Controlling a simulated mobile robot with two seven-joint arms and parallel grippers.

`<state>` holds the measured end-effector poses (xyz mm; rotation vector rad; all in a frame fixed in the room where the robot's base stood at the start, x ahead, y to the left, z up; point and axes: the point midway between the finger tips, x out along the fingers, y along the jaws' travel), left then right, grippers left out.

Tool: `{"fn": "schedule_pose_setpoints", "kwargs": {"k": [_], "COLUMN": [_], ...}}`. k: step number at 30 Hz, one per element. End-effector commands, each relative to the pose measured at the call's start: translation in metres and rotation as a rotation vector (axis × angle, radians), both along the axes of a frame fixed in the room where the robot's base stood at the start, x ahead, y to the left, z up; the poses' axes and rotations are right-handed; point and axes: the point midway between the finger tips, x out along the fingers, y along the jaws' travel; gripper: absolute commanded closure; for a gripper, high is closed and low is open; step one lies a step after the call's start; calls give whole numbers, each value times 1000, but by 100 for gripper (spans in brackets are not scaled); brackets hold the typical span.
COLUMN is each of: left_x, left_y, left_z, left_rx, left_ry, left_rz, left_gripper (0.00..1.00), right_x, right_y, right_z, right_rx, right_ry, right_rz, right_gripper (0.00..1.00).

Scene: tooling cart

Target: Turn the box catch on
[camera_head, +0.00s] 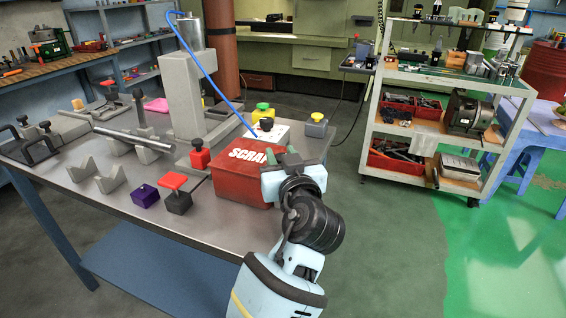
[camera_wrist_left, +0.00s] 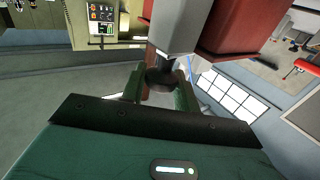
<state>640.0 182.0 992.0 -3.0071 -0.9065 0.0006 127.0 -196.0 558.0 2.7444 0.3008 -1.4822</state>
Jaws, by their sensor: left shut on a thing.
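The red SCRAP box (camera_head: 232,178) stands near the right edge of the steel table. My left gripper (camera_head: 288,162) is at the box's right end and covers part of it. In the left wrist view the green fingers of my left gripper (camera_wrist_left: 160,90) are closed around a dark round knob (camera_wrist_left: 160,77). The knob sits at the end of a grey piece (camera_wrist_left: 184,22) against the red box (camera_wrist_left: 233,30). I take this knob for the box catch; its turned position cannot be told. The held part is hidden in the head view. My right gripper is not in view.
A red-topped block (camera_head: 175,192), a purple block (camera_head: 145,196) and grey V-blocks (camera_head: 111,178) lie to the left. The floor to the right is clear before a cart (camera_head: 420,138).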

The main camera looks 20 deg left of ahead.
Motion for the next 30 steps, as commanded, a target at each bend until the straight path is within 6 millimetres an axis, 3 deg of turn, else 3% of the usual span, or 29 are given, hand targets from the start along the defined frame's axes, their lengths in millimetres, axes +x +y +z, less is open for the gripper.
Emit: {"fn": "schedule_pose_setpoints", "kwargs": {"k": [19,20,23,30], "left_x": [0,0,0,0], "left_y": [0,0,0,0], "left_z": [0,0,0,0], "left_rx": [-1,-1,-1,0], "left_ry": [2,2,1,0], "left_rz": [50,50,50,49], "left_gripper": [92,66,53,50], "right_x": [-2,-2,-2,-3], "right_y": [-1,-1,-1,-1], "right_z": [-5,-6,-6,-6], "right_rx": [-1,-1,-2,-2], "right_ry": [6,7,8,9], "right_rz": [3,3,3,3], "right_gripper": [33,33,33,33]}}
